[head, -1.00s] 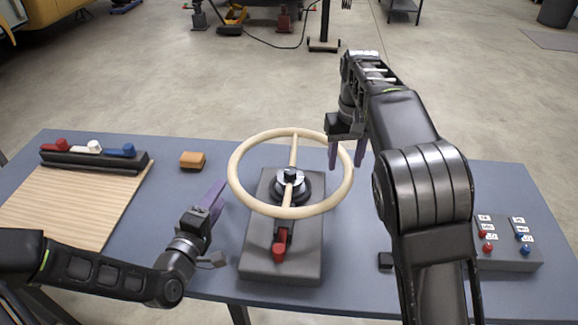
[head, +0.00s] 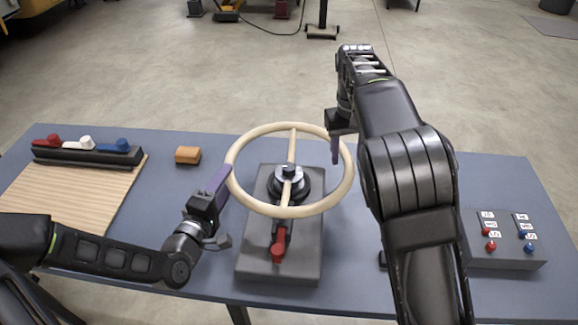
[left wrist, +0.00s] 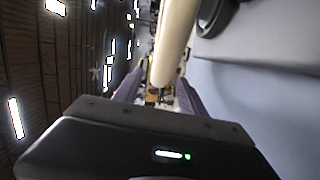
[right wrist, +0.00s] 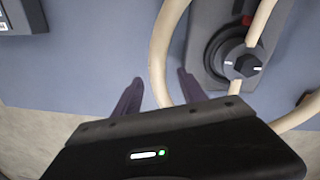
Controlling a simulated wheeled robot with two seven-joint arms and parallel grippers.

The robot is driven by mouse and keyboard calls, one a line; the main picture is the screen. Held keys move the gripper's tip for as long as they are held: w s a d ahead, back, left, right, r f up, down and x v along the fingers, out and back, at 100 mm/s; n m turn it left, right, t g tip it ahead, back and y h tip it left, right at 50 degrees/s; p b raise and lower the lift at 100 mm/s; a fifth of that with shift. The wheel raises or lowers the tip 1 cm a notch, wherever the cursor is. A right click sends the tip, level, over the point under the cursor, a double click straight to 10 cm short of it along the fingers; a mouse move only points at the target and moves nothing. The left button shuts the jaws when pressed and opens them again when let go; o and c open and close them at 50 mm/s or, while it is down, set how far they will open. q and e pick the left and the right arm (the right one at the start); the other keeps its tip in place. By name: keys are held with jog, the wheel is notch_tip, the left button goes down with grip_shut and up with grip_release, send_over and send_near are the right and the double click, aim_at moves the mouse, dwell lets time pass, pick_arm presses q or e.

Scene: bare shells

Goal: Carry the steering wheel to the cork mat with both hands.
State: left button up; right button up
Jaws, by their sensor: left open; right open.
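The cream steering wheel (head: 288,211) sits on the hub of a dark grey stand (head: 265,262) at the table's middle. My left gripper (head: 225,176) is open at the wheel's left rim; in the left wrist view the rim (left wrist: 173,45) runs between its fingers. My right gripper (head: 341,150) is open at the right rim, partly hidden by my arm; in the right wrist view the rim (right wrist: 157,60) lies between its fingertips. A tan, striped mat (head: 70,195), seemingly the cork mat, lies on the table's left.
A black block with red, white and blue levers (head: 86,156) stands along the mat's back edge. An orange-brown block (head: 188,155) lies between mat and wheel. A grey switch box (head: 505,240) stands at right. A red lever (head: 278,248) is on the stand's front.

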pick_arm(q)
jog(key=x, duration=0.6)
pick_arm(e)
jog(key=f, duration=0.6)
jog(key=shift+d+f, duration=0.1)
jog(key=shift+d, duration=0.15)
pick_arm(q)
jog(key=shift+c, duration=0.4)
pick_arm(e)
jog(key=shift+c, duration=0.4)
pick_arm(q)
grip_shut()
pick_arm(e)
grip_shut()
pick_arm(q)
jog(key=shift+r, duration=0.1)
pick_arm(e)
jog(key=shift+w, duration=0.1)
